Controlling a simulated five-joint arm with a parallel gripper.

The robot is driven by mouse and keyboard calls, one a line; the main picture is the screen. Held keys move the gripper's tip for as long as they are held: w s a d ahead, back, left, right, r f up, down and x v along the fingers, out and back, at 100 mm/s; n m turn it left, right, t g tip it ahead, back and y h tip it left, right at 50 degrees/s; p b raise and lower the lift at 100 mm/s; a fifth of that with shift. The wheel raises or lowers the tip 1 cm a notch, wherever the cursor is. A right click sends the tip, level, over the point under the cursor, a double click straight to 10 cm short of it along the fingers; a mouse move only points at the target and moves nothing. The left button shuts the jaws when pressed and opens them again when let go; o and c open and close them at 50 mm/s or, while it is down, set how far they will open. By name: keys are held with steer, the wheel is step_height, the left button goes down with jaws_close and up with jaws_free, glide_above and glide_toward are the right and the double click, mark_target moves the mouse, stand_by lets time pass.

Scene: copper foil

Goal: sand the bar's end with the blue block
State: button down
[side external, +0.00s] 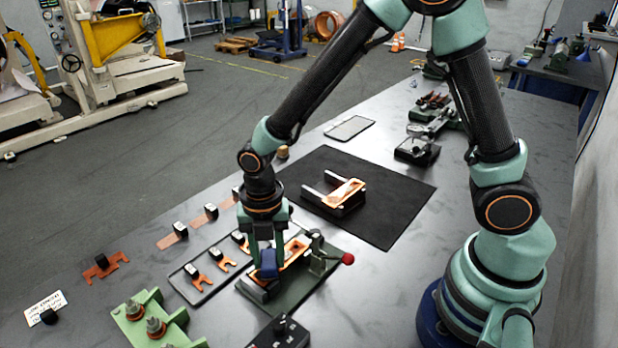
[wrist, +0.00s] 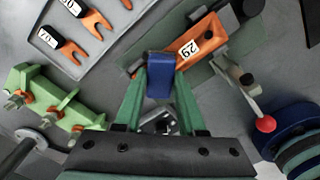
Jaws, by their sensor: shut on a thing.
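My gripper (side external: 266,252) points down over the near left part of the table and is shut on the blue block (side external: 268,264). In the wrist view the blue block (wrist: 160,76) sits between my two green fingertips. The copper bar (side external: 295,251) lies in a dark green clamp fixture (side external: 300,287) with a red ball on its lever (side external: 348,258). In the wrist view the bar (wrist: 205,36) carries a white number tag, and the block is at its near left end, partly covering it. I cannot tell whether block and bar touch.
A tray (side external: 190,288) with tagged copper pieces lies left of the fixture. A light green rack (side external: 150,320) stands in front of it. A black box (side external: 280,333) is at the front.

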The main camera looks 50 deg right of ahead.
mark_target(255, 283)
steer(key=shift+a, duration=2)
steer(key=shift+d, duration=2.8)
steer(key=shift+a+r, duration=0.1)
steer(key=shift+r, duration=4)
